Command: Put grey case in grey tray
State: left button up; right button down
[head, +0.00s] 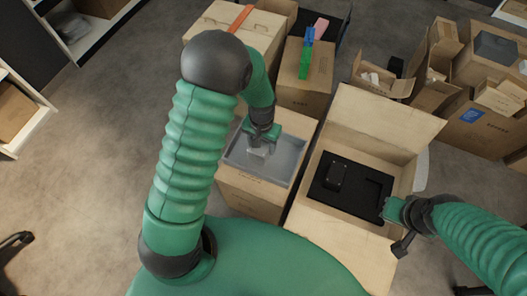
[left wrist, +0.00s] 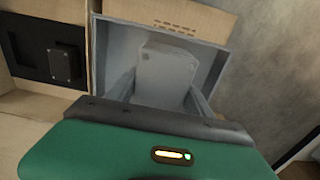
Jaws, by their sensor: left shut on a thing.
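The grey tray (head: 236,152) is a shallow open box on top of a brown carton, in the middle of the head view. It also shows in the left wrist view (left wrist: 217,62). My left gripper (head: 262,143) points down over the tray and is shut on the grey case (head: 259,151). In the left wrist view the grey case (left wrist: 165,68) stands between the two fingers, within the tray's outline. I cannot tell whether it touches the tray floor. My right gripper (head: 396,222) is at the right edge of the open carton; its jaw opening is unclear.
An open carton (head: 385,130) right of the tray holds a black foam insert (head: 345,197) with a dark small case (head: 335,177) in it. More cartons stand behind and at the right. A carton (head: 305,77) behind the tray has coloured items. Floor at left is clear.

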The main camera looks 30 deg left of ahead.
pick_arm(q)
notch_tip(320, 180, down, 8)
jog(key=b, duration=0.3)
jog(key=shift+d, duration=0.15)
jog(key=shift+f, duration=0.25)
jog(key=shift+a+r, duration=0.1)
jog(key=shift+a, duration=0.1)
jog(key=o, duration=1.5)
jog(key=shift+d, duration=0.15)
jog(key=shift+c, duration=0.2)
